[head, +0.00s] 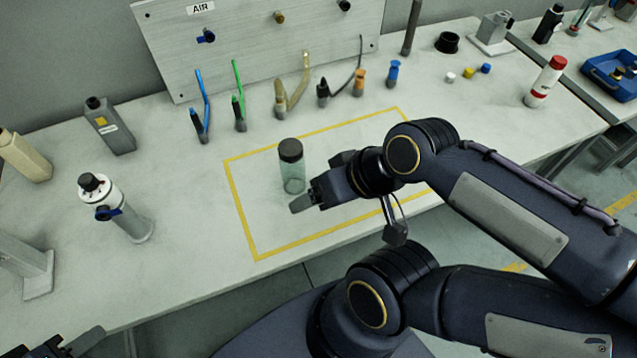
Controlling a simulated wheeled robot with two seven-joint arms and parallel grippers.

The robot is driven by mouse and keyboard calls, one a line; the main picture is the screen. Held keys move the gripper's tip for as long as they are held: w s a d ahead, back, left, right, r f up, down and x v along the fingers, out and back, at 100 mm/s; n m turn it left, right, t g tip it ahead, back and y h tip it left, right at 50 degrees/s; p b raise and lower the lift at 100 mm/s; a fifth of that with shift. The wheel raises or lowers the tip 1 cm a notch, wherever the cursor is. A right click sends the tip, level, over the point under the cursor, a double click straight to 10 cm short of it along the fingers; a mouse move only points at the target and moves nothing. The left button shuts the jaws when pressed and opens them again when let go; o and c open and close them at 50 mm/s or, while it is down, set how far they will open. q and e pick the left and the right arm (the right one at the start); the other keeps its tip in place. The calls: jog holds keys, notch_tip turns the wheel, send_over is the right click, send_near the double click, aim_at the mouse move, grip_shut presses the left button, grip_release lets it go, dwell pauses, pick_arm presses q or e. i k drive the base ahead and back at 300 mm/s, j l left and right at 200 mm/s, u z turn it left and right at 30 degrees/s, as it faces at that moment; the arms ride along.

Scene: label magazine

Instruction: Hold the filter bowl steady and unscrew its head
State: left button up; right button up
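The filter bowl (293,179) is a clear greenish cylinder with a dark head (290,150) on top. It stands upright inside the yellow outline on the bench. My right gripper (322,181) comes in from the right, low beside the bowl. Its fingers look spread, one at the near side and one farther back; I cannot tell whether either touches the bowl. The head sits on the bowl with nothing on it. My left gripper (62,345) shows only partly at the bottom left edge, far from the bowl, and its opening cannot be made out.
Coloured tools stand along the grey panel (250,50). A red-capped bottle (546,80) and a blue tray (612,78) are at right. The outlined area is otherwise clear.

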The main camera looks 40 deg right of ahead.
aim_at(293, 174)
jog(key=z, duration=1.05)
